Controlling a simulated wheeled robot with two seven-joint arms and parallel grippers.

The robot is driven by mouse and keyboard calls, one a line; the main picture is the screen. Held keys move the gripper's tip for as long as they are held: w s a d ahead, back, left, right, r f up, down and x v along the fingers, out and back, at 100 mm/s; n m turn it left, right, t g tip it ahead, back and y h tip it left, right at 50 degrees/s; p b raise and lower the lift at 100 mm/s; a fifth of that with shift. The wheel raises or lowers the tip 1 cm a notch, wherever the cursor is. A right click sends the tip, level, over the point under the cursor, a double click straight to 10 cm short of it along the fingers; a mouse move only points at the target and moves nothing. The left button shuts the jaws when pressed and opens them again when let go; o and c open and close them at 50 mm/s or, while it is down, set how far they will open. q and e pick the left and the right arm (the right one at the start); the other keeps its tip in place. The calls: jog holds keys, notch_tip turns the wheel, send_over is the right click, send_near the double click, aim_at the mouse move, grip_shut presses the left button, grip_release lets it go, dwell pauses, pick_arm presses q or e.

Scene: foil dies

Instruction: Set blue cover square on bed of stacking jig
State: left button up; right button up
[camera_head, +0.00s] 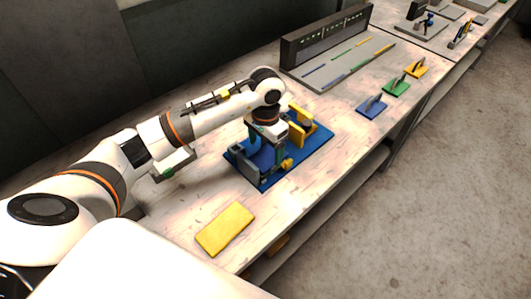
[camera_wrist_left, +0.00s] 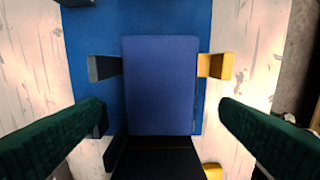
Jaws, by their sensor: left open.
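The stacking jig has a blue base (camera_head: 313,143) with grey and yellow upright parts and stands on the bench. In the left wrist view the blue cover (camera_wrist_left: 160,85) is a plain violet-blue rectangle over the jig's blue base (camera_wrist_left: 165,18). It lies between a grey block (camera_wrist_left: 103,67) and a yellow block (camera_wrist_left: 214,66), its sides looking about parallel to the base. Whether it lies flat on the bed is unclear. My left gripper (camera_head: 267,150) is over the jig, open, its dark green fingers (camera_wrist_left: 160,125) wide apart on either side of the cover, clear of it. My right gripper is out of view.
A yellow plate (camera_head: 225,229) lies on the bench in front of the jig. Blue (camera_head: 371,107), green (camera_head: 396,88) and yellow (camera_head: 416,68) handled tools lie to the right. A grey board with coloured strips (camera_head: 345,64) is behind. The bench's front edge is near the jig.

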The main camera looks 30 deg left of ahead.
aim_at(266, 157)
pick_arm(q)
notch_tip(266, 157, up, 9)
jog(key=b, duration=0.2)
dwell(0.6)
